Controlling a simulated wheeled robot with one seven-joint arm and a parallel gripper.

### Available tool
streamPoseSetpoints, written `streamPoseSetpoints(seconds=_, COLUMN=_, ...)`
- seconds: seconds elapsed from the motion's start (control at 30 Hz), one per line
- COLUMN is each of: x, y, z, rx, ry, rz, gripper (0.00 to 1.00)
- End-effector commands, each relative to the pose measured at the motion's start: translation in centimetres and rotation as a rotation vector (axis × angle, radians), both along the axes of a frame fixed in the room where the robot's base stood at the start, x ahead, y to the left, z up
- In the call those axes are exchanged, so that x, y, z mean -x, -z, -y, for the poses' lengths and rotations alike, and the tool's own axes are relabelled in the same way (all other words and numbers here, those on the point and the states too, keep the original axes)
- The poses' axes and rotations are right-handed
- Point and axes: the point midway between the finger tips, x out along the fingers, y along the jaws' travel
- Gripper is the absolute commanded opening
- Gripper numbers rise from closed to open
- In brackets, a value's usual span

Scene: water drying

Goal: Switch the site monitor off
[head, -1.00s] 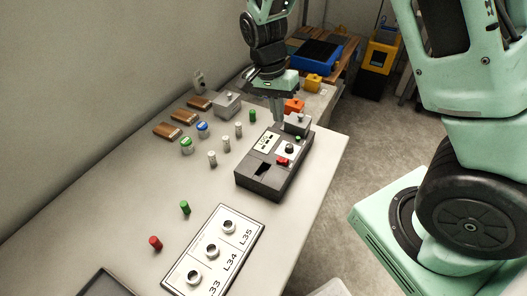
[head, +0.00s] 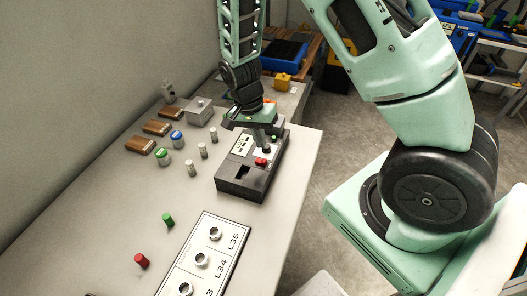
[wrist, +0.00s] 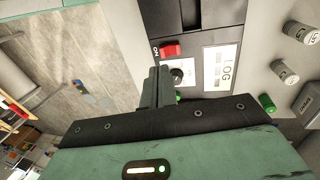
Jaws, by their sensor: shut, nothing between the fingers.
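The site monitor appears to be the dark grey box (head: 238,187) near the table's right edge. It also shows in the wrist view (wrist: 207,15), with a white label reading LOG. A red switch (head: 261,161) sits on its top; in the wrist view the red switch (wrist: 171,50) has ON printed beside it. Close to it are a black knob (wrist: 178,76) and a green button or lamp (head: 274,139). My gripper (head: 265,148) is shut and empty, pointing down over the panel by the knob. Whether the fingertips touch the panel I cannot tell.
Small grey cylinders (head: 191,169), a green-topped jar (head: 162,156) and a blue-topped jar (head: 177,139) stand left of the box. A white plate with sockets (head: 222,255) lies in front. Red (head: 142,260) and green (head: 168,219) pegs lie nearby on otherwise clear table.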

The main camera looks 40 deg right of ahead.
Motion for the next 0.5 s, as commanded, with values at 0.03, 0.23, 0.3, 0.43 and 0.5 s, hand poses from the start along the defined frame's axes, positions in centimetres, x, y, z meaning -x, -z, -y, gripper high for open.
streamPoseSetpoints(seconds=0.03, x=0.3, y=1.0, z=0.2, rx=0.0, ry=0.002, rz=-0.006, gripper=0.0)
streamPoseSetpoints(seconds=0.23, x=0.8, y=3.9, z=0.5, rx=0.0, ry=0.0, rz=-0.002, gripper=0.0)
streamPoseSetpoints(seconds=0.3, x=0.9, y=4.5, z=0.6, rx=0.0, ry=0.0, rz=-0.002, gripper=0.0)
streamPoseSetpoints(seconds=0.43, x=1.0, y=5.3, z=0.6, rx=0.001, ry=0.0, rz=-0.001, gripper=0.0)
streamPoseSetpoints(seconds=0.5, x=1.0, y=5.4, z=0.6, rx=0.0, ry=0.0, rz=0.0, gripper=0.0)
